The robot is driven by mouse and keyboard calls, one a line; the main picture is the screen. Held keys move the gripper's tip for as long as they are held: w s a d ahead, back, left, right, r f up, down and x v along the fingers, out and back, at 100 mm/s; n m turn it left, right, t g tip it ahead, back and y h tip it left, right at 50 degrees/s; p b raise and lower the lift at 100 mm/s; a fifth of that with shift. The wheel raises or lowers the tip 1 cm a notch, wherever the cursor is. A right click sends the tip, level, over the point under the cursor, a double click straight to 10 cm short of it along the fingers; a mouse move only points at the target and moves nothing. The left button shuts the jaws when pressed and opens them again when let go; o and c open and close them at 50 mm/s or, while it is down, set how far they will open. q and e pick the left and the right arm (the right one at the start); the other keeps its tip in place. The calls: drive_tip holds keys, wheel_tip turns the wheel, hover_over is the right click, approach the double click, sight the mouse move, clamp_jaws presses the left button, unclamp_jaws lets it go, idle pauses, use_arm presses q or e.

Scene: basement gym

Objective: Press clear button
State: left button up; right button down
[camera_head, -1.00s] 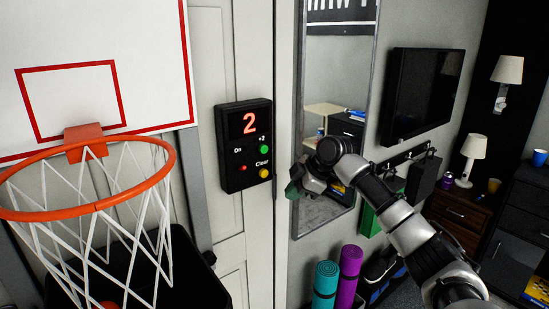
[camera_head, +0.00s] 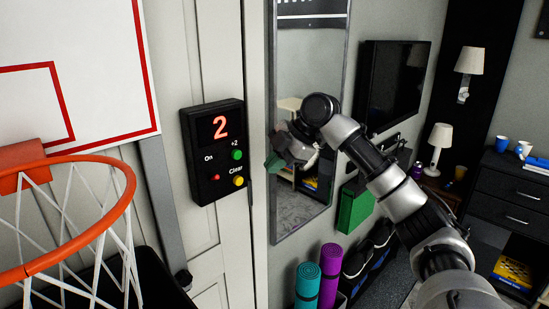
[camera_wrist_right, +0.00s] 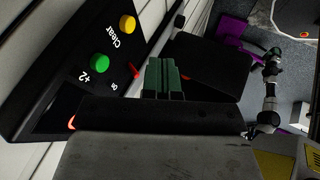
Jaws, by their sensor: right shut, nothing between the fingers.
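The black scoreboard box (camera_head: 213,150) hangs on the white door and shows a red 2. Its yellow Clear button (camera_head: 238,181) is at the lower right, below the green +2 button (camera_head: 237,155). A small red On button (camera_head: 216,177) is to the left. My right gripper (camera_head: 273,163) is to the right of the box, apart from it, with its green fingertips shut and empty. In the right wrist view the shut green fingers (camera_wrist_right: 165,78) are beside the box, and the yellow Clear button (camera_wrist_right: 127,24) shows at the upper left. My left gripper is not in view.
A basketball hoop (camera_head: 100,225) with a net stands at the left, close to the box. A mirror (camera_head: 310,60) is on the wall behind my right gripper. Rolled mats, teal (camera_head: 307,285) and purple (camera_head: 329,275), stand below.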

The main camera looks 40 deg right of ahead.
sight(239, 181)
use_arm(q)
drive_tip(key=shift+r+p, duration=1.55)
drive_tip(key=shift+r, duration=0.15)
use_arm(e)
drive_tip(key=w+a+f, duration=0.3)
drive_tip(key=w+f, duration=0.2)
drive_tip(key=w, duration=0.1)
drive_tip(key=shift+w, duration=0.35)
